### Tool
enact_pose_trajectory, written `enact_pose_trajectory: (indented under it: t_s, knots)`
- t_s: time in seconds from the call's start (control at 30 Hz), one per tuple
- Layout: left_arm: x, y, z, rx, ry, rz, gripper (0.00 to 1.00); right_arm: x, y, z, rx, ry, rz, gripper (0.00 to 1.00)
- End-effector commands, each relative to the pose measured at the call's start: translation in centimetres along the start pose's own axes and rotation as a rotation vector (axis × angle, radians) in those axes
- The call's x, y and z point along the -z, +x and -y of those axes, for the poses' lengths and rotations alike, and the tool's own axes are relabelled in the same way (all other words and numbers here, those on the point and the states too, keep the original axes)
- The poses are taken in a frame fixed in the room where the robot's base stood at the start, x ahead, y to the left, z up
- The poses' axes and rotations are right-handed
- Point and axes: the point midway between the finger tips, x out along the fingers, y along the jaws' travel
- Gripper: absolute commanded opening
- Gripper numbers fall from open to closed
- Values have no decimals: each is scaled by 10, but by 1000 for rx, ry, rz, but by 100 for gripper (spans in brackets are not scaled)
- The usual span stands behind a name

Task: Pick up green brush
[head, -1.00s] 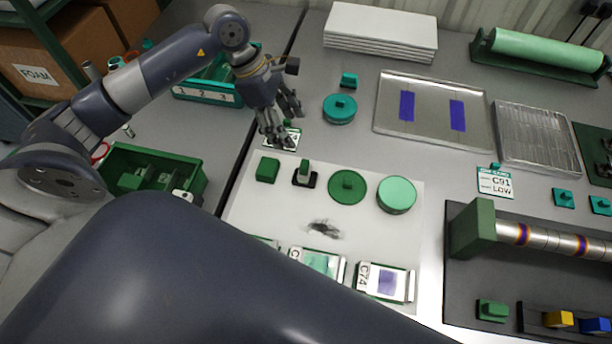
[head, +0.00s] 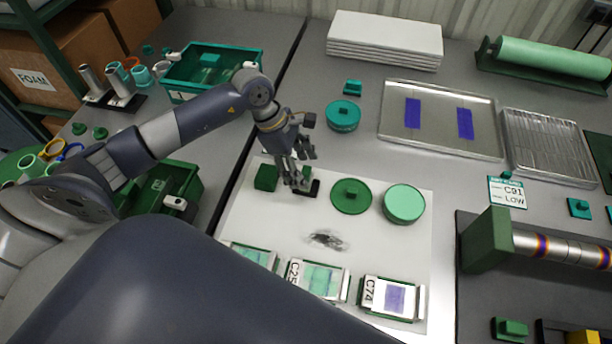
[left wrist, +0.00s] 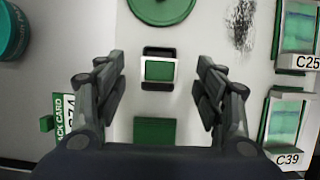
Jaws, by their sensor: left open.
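The green brush looks to be the small upright piece with a green top, a pale collar and a black base (head: 312,190). It stands on the white mat (head: 388,243). In the head view my left gripper (head: 299,181) is over it and hides most of it. In the left wrist view the green top (left wrist: 159,70) shows between the tips of my open left gripper (left wrist: 160,65), with clear space on both sides. The fingers do not appear to touch it. My right gripper is not in view.
A green block (head: 266,177) stands close left of the brush, and a green round lid (head: 351,196) close right. A light green round tub (head: 404,204) is further right. Sample cards, one marked C74 (head: 392,298), line the mat's front. A dark smudge (head: 325,240) marks its middle.

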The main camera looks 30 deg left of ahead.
Motion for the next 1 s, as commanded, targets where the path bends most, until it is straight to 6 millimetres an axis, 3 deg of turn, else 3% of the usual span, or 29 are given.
enact_pose_trajectory:
  t_s: [0.2,0.5,0.7,1.0]
  knots:
    - [0,29,-1,1,-2,2,63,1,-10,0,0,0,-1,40]
    - [1,35,-1,0,0,0,63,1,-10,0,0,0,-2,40]
    - [1,34,-1,0,0,0,18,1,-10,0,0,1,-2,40]
    - [1,34,-1,0,0,0,12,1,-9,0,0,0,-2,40]
